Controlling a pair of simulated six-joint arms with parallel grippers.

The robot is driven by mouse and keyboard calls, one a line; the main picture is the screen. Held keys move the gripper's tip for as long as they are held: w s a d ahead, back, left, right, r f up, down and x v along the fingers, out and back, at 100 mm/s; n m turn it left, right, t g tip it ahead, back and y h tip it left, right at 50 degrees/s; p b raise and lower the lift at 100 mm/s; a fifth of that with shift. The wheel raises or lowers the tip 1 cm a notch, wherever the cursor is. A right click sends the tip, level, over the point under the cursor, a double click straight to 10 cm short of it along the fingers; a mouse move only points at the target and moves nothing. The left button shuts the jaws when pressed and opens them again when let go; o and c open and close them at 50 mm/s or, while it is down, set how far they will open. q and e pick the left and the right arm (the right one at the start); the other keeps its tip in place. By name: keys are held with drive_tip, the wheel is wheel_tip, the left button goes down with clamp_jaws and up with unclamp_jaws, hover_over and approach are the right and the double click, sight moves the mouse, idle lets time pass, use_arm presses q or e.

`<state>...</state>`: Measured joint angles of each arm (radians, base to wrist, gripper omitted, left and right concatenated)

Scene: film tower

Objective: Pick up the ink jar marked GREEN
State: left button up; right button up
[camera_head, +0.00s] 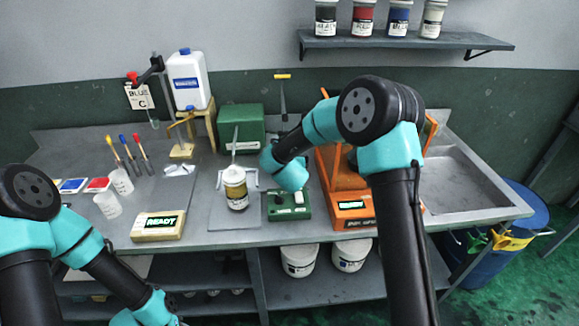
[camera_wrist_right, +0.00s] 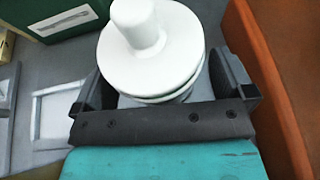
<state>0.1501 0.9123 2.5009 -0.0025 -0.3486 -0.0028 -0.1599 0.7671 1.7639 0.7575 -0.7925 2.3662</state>
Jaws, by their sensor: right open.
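I cannot read GREEN on any jar. A jar with a pale top and amber-brown contents (camera_head: 236,188) stands upright on a grey plate mid-bench; its label is too small to read. Several ink jars stand on the wall shelf: black (camera_head: 326,18), red (camera_head: 363,18), blue (camera_head: 399,18) and one with pale contents (camera_head: 432,18). In the right wrist view my right gripper (camera_wrist_right: 164,88) is open, its fingers on either side of a white round thing with a knob (camera_wrist_right: 150,55). The arm hides that spot in the head view. My left gripper is out of frame.
A green box (camera_head: 241,120) stands behind the jar. A green device (camera_head: 289,205) and an orange machine (camera_head: 350,195) stand to its right. Left are a READY panel (camera_head: 159,225), white cups (camera_head: 108,205) and a white jug (camera_head: 188,80). A sink (camera_head: 460,180) is far right.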

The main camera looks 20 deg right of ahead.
drive_tip(key=c, duration=1.1)
drive_tip(key=shift+c, duration=0.2)
drive_tip(key=shift+r, duration=0.1)
wheel_tip(320, 180, up, 10)
drive_tip(key=shift+f, duration=0.1)
idle(0.5)
